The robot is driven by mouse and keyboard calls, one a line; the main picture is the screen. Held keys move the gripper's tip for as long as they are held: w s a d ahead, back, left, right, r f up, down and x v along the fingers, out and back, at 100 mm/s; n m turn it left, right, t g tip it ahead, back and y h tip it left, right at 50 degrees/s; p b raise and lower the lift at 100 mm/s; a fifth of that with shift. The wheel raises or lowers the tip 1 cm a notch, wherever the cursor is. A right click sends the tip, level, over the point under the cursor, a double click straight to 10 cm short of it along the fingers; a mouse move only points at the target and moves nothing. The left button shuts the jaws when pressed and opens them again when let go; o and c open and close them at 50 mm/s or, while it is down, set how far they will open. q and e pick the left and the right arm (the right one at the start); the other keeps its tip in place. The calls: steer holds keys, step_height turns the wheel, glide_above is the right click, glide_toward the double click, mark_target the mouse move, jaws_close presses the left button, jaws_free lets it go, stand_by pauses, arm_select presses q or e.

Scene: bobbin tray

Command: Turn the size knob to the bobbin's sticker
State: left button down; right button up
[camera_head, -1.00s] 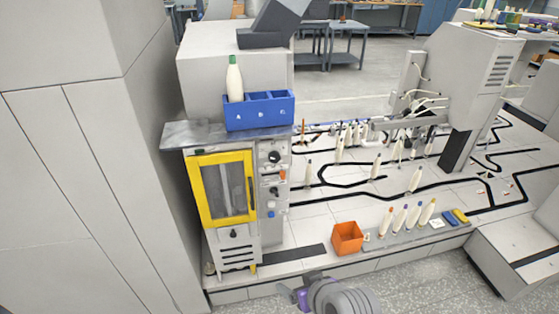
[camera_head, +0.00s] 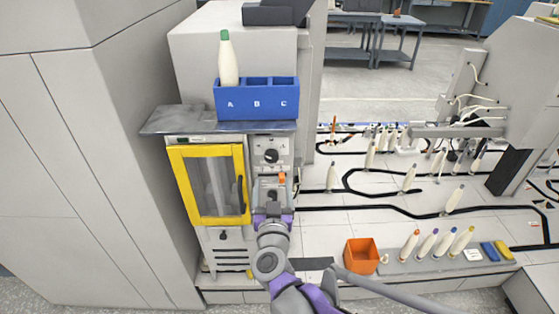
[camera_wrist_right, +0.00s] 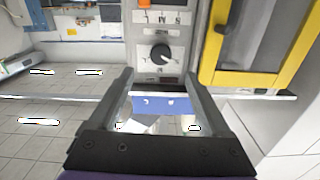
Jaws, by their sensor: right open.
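The size knob (camera_head: 271,156) is a dark round knob high on the grey panel right of the yellow door. It also shows in the right wrist view (camera_wrist_right: 160,53), beside the letters S, M and L; its exact pointing is too small to read. The bobbin (camera_head: 228,62), white with a green top, stands upright in compartment A of the blue tray (camera_head: 232,103). Its sticker cannot be made out. My right gripper (camera_head: 273,208) is open and empty, in front of the panel below the knob. In the right wrist view its fingers (camera_wrist_right: 158,78) are apart from the knob.
The yellow-framed door (camera_head: 180,182) with a dark handle is just left of the panel. An orange switch (camera_head: 282,178) sits below the knob. A metal shelf (camera_head: 165,121) juts out above the door. An orange bin (camera_head: 361,257) and several bobbins stand at the right.

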mark_target(272, 159)
steer(key=w+p, duration=0.1)
steer(key=w, duration=0.9)
steer(key=shift+w, duration=0.2)
steer(key=shift+r, duration=0.1)
jaws_close()
